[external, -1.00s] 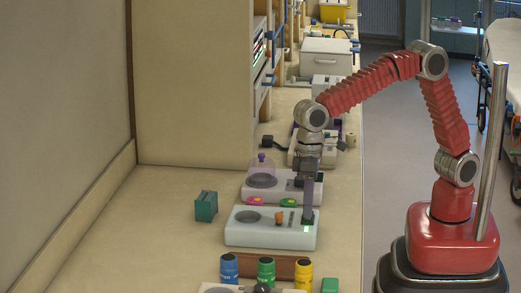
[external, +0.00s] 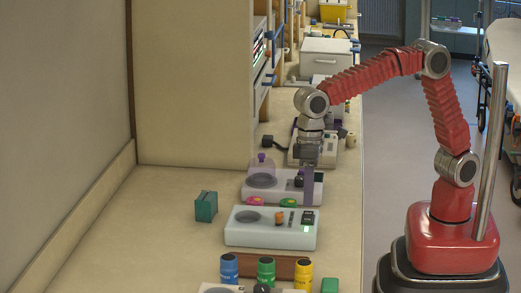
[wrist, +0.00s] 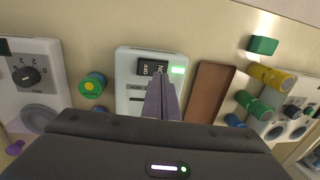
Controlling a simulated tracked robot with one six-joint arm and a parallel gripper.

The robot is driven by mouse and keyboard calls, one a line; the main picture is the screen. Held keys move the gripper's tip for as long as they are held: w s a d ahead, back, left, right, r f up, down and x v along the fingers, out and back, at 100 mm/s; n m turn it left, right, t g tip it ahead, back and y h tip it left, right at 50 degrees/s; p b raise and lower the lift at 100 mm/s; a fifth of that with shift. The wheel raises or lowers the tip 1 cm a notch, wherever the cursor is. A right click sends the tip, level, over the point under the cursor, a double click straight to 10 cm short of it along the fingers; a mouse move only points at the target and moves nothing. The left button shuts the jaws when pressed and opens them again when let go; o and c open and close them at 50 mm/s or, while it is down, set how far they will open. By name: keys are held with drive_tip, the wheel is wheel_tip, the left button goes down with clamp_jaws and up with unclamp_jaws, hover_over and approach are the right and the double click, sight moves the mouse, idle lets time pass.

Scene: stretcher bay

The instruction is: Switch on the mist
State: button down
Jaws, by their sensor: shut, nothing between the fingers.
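A white box (external: 245,237) on the bench has a dark round grille, an orange knob, a slot and a black rocker switch (external: 307,217). A green light (external: 305,229) glows beside the switch. In the wrist view the box (wrist: 124,64) shows the rocker (wrist: 151,68) marked OFF and ON, next to the lit green light (wrist: 178,70). No mist is visible, and I cannot read a mist label. My gripper (external: 309,200) is shut and empty, its purple fingers raised above and just behind the switch. The fingers (wrist: 160,80) partly cover the box in the wrist view.
Behind is another white unit (external: 285,195) with a clear purple-knobbed dome. Pink and green discs lie between the units. A teal block (external: 206,206) stands left. Blue, green and yellow canisters (external: 266,271) stand in front by a brown block (external: 291,264). The left bench is clear.

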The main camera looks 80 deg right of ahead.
sight(307, 219)
wheel_tip(307, 219, up, 10)
drive_tip(key=a, duration=0.1)
drive_tip(key=shift+a+r, duration=0.25)
drive_tip(key=shift+a, duration=0.05)
idle(0.4)
drive_tip(key=s+d+f+n+t, duration=0.1)
drive_tip(key=s+d+f+n, duration=0.2)
drive_tip(key=d+f, duration=0.4)
drive_tip(key=s+d+m+t, duration=0.1)
drive_tip(key=s+d, duration=0.4)
drive_tip(key=d, duration=0.3)
drive_tip(key=s+d+m+t, duration=0.1)
drive_tip(key=s+d+t, duration=0.1)
drive_tip(key=s+d, duration=0.4)
drive_tip(key=s+d+m+t+h, duration=0.1)
drive_tip(key=s+d, duration=0.4)
drive_tip(key=d, duration=0.7)
drive_tip(key=shift+s+r+t, duration=0.25)
drive_tip(key=shift+s+t, duration=0.05)
